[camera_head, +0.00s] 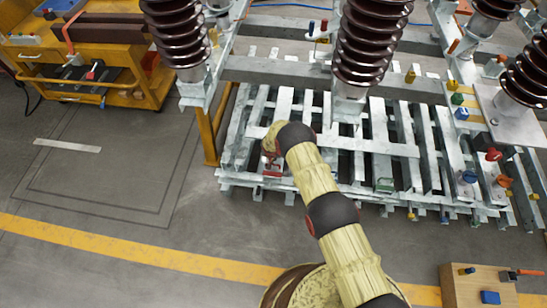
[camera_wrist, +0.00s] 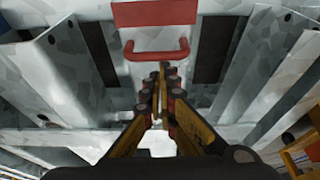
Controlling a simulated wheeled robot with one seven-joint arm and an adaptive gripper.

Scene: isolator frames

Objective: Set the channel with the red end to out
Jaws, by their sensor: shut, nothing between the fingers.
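The channel's red end plate (camera_wrist: 155,13) is at the top of the wrist view, with a red U-shaped handle (camera_wrist: 155,54) below it. In the head view the red end (camera_head: 272,173) shows at the front left of the grey metal frame, beside my forearm. My gripper (camera_wrist: 163,68) is shut and empty, its fingertips at the handle's lower middle in the wrist view. I cannot tell whether they touch the handle. In the head view my arm hides most of the gripper. How far the red-ended channel is pulled out is not clear.
Grey slatted rails (camera_head: 404,135) fill the frame, with a green end (camera_head: 384,185) farther right. Tall brown insulators (camera_head: 370,45) stand above. A yellow cart (camera_head: 140,95) is at left, a wooden box (camera_head: 462,290) at lower right. Floor at front left is clear.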

